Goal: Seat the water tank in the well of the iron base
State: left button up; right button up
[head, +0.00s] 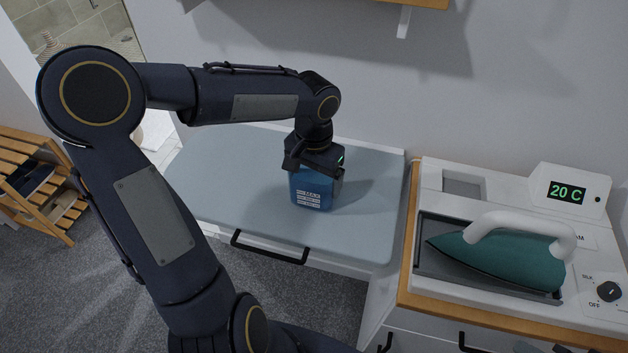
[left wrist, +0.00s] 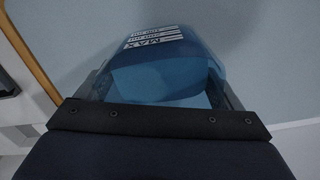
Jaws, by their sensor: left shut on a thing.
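The water tank (head: 311,192) is a translucent blue box with a white label marked MAX. It is upright at the blue-grey padded top, and I cannot tell whether it touches it. My left gripper (head: 314,168) is shut on the tank's upper part from above. In the left wrist view the tank (left wrist: 165,70) sits between the two fingers. The iron base (head: 432,205) is a white station at the right. Its well (head: 463,184), a rectangular recess at the back left, looks empty. My right gripper is not in view.
A teal iron (head: 505,258) with a white handle lies in the base's dark tray, in front of the well. A display (head: 567,192) reads 20 C behind it. The padded top (head: 230,170) is otherwise clear. A wooden rack (head: 40,190) stands at the far left.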

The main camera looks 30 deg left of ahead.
pick_arm(q)
jog(key=shift+r, duration=0.85)
jog(key=s+d+r+b, duration=0.1)
jog(key=s+d+r, duration=0.8)
jog(key=s, duration=0.1)
jog(key=shift+s+d+r+b, duration=0.15)
jog(key=shift+d+r+b, duration=0.05)
jog(key=shift+r+b, duration=0.15)
